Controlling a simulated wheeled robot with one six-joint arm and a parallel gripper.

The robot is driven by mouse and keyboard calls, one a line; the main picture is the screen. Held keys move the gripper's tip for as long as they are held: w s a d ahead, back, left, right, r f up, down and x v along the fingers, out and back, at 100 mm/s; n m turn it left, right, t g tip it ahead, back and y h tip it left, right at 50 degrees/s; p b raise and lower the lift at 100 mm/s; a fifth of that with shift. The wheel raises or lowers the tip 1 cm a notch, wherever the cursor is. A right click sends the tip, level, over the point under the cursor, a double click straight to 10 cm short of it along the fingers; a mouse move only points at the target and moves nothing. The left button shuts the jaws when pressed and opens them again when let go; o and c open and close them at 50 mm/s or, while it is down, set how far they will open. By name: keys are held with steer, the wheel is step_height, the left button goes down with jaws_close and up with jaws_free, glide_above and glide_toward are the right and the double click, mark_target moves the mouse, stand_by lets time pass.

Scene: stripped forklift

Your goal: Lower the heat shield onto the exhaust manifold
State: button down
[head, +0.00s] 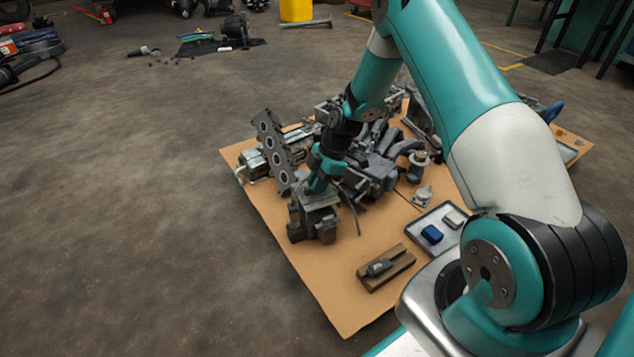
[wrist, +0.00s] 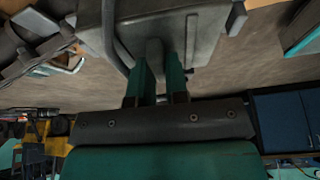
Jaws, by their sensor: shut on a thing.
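My gripper (head: 320,182) points down at the left-middle of the brown mat. It is shut on a boxy dark grey metal part (head: 316,220), which I take to be the heat shield. In the wrist view the fingers (wrist: 159,62) close on a narrow tab in the middle of this part (wrist: 203,30). Whether the part touches the mat is hard to tell. A dark grey piece with curved runners, apparently the exhaust manifold (head: 384,160), lies just right of my gripper, partly hidden by the wrist and other parts.
A flat plate with round holes (head: 270,148) stands tilted left of the gripper. A wooden block (head: 386,267) with a small dark part and a tray (head: 451,246) with a blue item lie nearer on the mat (head: 330,292).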

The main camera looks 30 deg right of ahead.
steer(key=shift+f, duration=0.2)
steer(key=shift+f+b, duration=1.05)
steer(key=shift+f, duration=0.8)
steer(key=c, duration=1.1)
jaws_free()
steer(key=shift+o, duration=0.2)
steer(key=p+v, duration=0.9)
steer(key=v, duration=0.8)
steer(key=shift+r, duration=0.2)
